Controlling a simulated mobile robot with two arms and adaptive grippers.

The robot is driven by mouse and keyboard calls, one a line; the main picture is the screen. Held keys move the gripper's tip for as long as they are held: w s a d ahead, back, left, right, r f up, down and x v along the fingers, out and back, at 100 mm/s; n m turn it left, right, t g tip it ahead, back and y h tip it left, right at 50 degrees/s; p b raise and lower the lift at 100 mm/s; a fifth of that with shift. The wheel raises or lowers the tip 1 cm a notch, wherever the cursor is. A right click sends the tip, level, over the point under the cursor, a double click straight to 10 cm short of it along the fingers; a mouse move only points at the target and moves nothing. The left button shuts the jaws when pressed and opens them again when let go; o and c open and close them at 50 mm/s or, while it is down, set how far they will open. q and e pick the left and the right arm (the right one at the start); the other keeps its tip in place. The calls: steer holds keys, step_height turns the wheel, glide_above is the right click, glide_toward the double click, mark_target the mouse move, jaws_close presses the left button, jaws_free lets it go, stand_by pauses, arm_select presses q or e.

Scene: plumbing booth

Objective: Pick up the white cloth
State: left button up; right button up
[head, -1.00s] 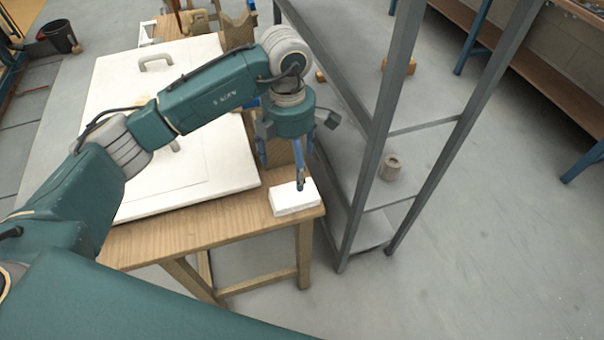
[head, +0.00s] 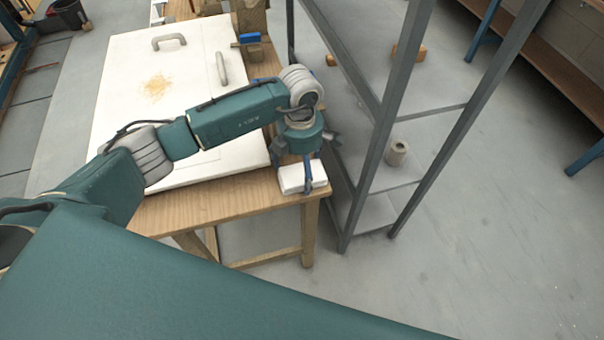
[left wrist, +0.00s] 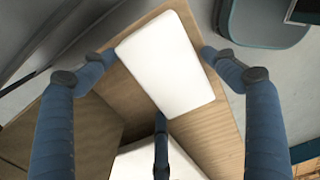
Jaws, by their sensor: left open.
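The white cloth (head: 293,180) is a folded flat block lying on the near right corner of the wooden table (head: 205,208). In the left wrist view the cloth (left wrist: 172,62) lies between the spread blue fingers of my left gripper (left wrist: 158,75). In the head view my left gripper (head: 299,178) is right over the cloth, pointing down, with one finger in front of its near side. The gripper is open; I cannot tell whether any finger touches the cloth. My right gripper is not in view.
A white panel with grey handles (head: 125,85) lies on the table behind my left arm. A grey metal shelf frame (head: 378,135) stands close to the table's right edge, with a roll (head: 396,153) on its lower shelf. Open floor (head: 490,240) is to the right.

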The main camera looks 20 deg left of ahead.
mark_target(301, 168)
arm_select(q)
steer(key=c, duration=0.9)
steer(key=shift+r, duration=0.5)
step_height(301, 168, up, 19)
steer(key=b, duration=0.2)
steer(key=shift+b, duration=0.35)
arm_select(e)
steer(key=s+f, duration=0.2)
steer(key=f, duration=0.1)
